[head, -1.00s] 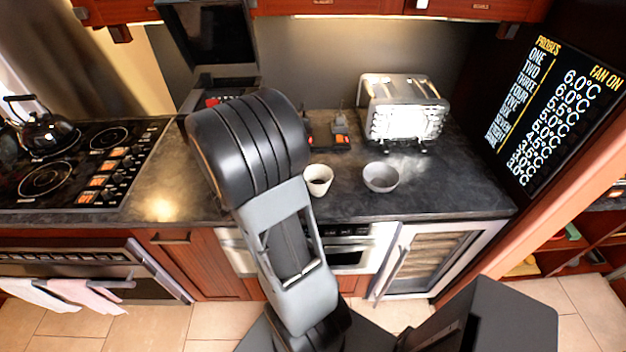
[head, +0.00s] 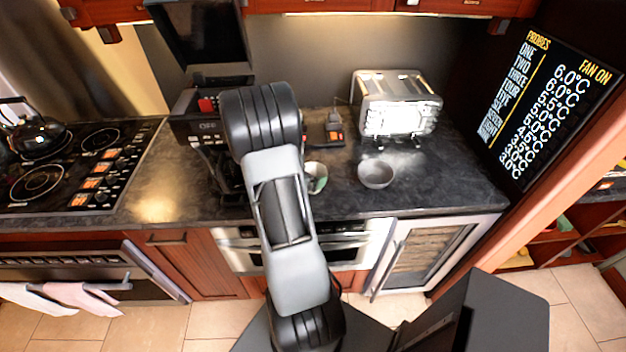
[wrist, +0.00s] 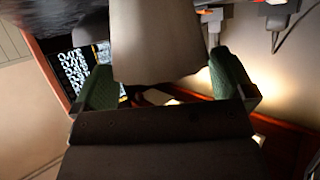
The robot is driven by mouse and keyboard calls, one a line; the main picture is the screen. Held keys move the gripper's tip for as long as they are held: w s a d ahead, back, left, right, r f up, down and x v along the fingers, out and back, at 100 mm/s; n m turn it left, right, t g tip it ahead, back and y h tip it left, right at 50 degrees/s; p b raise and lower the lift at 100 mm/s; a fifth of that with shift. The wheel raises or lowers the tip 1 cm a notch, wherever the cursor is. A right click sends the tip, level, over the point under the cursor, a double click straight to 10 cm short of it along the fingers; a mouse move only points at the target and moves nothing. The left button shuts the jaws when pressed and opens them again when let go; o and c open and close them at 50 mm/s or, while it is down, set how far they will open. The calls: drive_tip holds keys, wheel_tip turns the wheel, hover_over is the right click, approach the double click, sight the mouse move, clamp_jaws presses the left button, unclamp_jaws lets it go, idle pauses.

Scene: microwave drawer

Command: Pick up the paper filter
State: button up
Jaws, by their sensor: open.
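A small pale cup-shaped thing (head: 322,178), which looks like the paper filter, stands on the dark counter just right of my arm in the head view, partly hidden. A green patch shows at it, apparently a finger pad. In the wrist view a large pale grey-beige shape (wrist: 155,35), likely the same filter, fills the space between the fingers. My gripper (wrist: 162,68) has its two green-padded fingers spread to either side of this shape. Whether they touch it I cannot tell. In the head view my gripper is mostly hidden behind my arm.
A grey bowl (head: 376,174) stands close to the right of the filter. A shiny toaster (head: 398,103) is behind it. A dark machine (head: 203,110) stands left of my arm, with the stove (head: 65,165) farther left. The counter (head: 440,180) is clear at right.

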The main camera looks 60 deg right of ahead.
drive_tip(key=shift+s+d+f, duration=0.1)
drive_tip(key=shift+d+f, duration=0.1)
drive_tip(key=shift+d, duration=0.2)
drive_tip(key=shift+c, duration=0.4)
drive_tip(key=c, duration=0.5)
drive_tip(key=shift+o, duration=0.2)
drive_tip(key=shift+r, duration=0.1)
